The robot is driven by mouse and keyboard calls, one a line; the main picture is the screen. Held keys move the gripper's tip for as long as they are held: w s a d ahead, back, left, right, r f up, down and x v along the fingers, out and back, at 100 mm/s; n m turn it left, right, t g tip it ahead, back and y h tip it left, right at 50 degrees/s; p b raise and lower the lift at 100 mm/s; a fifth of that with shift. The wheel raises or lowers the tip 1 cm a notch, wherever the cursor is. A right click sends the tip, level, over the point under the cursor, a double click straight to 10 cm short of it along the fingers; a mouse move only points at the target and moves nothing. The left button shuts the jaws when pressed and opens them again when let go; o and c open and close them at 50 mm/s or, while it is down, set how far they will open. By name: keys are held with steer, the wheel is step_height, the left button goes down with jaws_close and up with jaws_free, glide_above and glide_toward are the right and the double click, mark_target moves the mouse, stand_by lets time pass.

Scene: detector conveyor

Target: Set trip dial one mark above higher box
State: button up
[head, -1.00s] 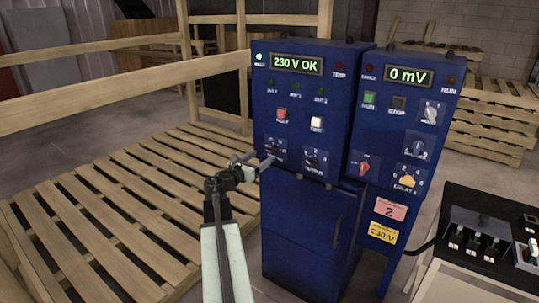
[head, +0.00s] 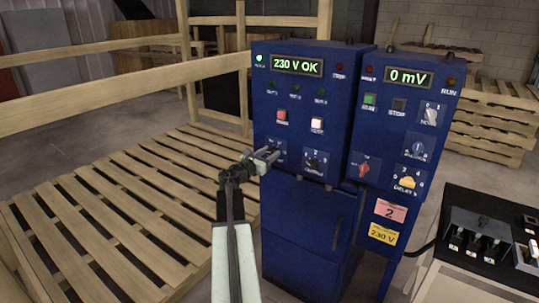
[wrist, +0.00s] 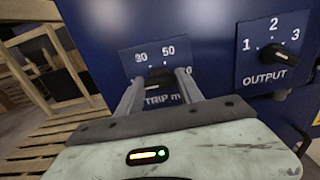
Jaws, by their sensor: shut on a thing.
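The trip dial (wrist: 157,82) is a dark knob on a blue plate marked "TRIP m...", with "50" at the top and other numbers partly hidden. My gripper (wrist: 155,85) is shut on it, one finger on each side. The dial's pointer is hard to read. The cabinet's display (head: 297,65) reads "230 V OK", and a second display (head: 408,77) reads "0 mV". No box is clearly in view.
The output dial (wrist: 281,55), marked 1, 2, 3, sits just right of the trip dial. Red (head: 282,116) and white (head: 317,124) buttons are above. A wooden pallet (head: 130,210) and rail lie left. A bench (head: 470,270) with a black tray stands at right.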

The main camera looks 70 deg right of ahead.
steer(key=m, duration=0.4)
steer(key=shift+d+r+m, duration=0.1)
steer(key=shift+m, duration=0.2)
steer(key=m, duration=0.4)
steer(key=shift+m, duration=0.3)
steer(key=m, duration=0.9)
steer(key=shift+f, duration=0.2)
steer(key=m, duration=0.9)
steer(key=shift+f+b, duration=0.15)
steer(key=shift+b, duration=0.15)
steer(key=shift+w+m, duration=0.1)
steer(key=shift+m, duration=4.1)
